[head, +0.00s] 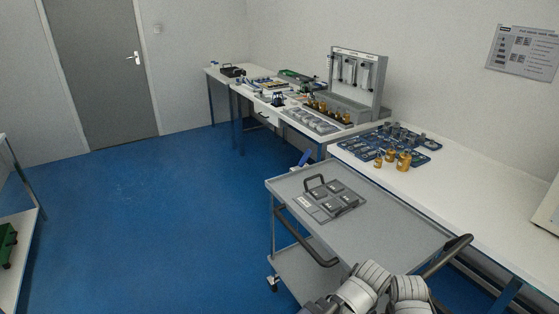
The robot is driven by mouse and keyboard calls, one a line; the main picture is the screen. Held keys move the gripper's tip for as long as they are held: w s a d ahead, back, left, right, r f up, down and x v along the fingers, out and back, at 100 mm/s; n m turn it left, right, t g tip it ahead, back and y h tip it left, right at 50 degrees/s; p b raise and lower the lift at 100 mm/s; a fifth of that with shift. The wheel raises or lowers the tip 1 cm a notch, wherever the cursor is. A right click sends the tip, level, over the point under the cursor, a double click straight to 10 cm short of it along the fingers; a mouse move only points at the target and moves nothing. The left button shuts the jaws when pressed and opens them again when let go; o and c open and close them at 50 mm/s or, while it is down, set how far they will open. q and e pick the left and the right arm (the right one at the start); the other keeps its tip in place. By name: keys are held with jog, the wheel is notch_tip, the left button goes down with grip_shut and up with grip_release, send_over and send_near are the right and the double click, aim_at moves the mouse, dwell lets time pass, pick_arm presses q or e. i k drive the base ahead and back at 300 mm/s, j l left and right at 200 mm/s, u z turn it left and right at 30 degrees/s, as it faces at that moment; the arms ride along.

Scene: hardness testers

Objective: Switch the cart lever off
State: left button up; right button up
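The grey cart (375,225) stands at the lower right, its flat top beside the long white bench. A small blue piece (304,158) sticks up at the cart's far corner; it could be a lever, but it is too small to tell its position. A dark curved bar (303,238) runs along the cart's near left side. My two arms show as white ribbed links at the bottom, over the cart's near end. No fingertips of either gripper can be made out.
A grey holder (328,200) with a black handle and several square blocks sits on the cart top. Blue floor (160,215) is clear left of the cart.

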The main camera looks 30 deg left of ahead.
aim_at(306, 156)
jog(key=l+u, duration=0.2)
jog(key=u, duration=0.15)
jog(key=l+u, duration=0.25)
jog(key=u, duration=0.15)
jog(key=l+u, duration=0.45)
jog(key=l, duration=0.4)
jog(key=k+l+u, duration=0.15)
jog(key=l, duration=0.4)
jog(key=k+l+u, duration=0.1)
jog(key=l, duration=0.4)
